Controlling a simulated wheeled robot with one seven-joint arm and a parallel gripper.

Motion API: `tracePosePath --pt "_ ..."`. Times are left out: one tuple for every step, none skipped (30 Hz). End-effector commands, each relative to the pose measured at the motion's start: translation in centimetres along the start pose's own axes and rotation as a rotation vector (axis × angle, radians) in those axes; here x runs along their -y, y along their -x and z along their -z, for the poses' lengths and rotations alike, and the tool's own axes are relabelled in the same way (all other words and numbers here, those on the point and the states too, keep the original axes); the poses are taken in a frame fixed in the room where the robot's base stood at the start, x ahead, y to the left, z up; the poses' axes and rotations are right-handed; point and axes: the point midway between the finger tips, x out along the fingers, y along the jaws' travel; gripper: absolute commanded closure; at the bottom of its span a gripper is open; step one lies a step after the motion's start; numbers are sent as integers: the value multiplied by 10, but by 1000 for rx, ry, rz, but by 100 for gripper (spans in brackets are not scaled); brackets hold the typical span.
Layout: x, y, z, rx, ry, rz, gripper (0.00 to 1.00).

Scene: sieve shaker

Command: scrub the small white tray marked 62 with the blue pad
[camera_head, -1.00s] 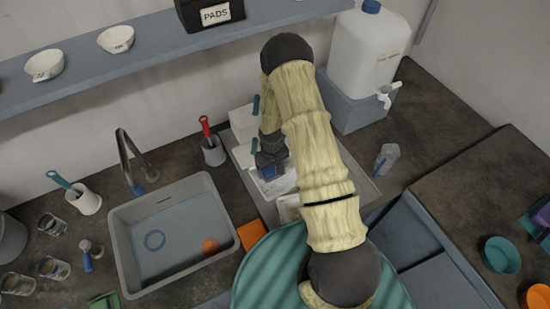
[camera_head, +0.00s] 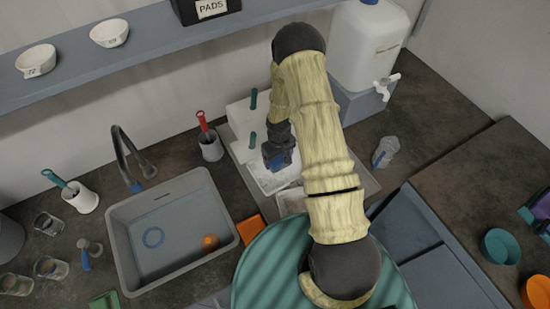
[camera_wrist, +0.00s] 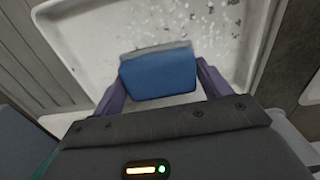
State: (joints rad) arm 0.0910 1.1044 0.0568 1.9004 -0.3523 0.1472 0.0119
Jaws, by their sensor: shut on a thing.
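My gripper (camera_wrist: 158,88) is shut on the blue pad (camera_wrist: 160,74), with one purple finger on either side of it. The pad is over the small white tray (camera_wrist: 75,28), and its far edge looks to be at the tray floor; contact is hard to tell. Grey specks lie on the tray floor beyond the pad. In the head view the gripper (camera_head: 279,160) is over the white tray (camera_head: 262,183), which my arm partly covers. The number 62 is not legible in either view.
The sink (camera_head: 172,235), holding a blue ring and an orange ball, is left of the tray. White boxes with teal handles (camera_head: 240,115) stand behind it. An orange pad (camera_head: 250,231) lies by the sink. A jug (camera_head: 367,50) stands at the back right.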

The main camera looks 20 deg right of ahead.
Motion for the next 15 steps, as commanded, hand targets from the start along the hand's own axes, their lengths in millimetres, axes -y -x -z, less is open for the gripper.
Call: tracePosePath --pt "3 1 1 0 0 -1 45" --pt "5 0 1 0 -2 0 45" --pt "8 -1 1 1 -4 0 45" --pt "9 1 2 0 -7 -1 45" --pt "11 1 2 0 -9 -1 45" --pt "14 -1 2 0 -11 -1 45" --pt "16 2 3 -1 -12 -1 45" --pt "18 1 3 -1 -13 -1 45" --pt "20 0 4 0 -15 -1 45" --pt "21 -1 4 0 -17 -1 45" --pt "23 1 4 -1 -19 -1 45" --pt "25 2 5 -1 -22 -1 45" --pt "24 8 5 -1 -23 -1 45" --pt "24 9 4 -1 -23 -1 45" --pt "23 23 5 -5 -23 -2 45"
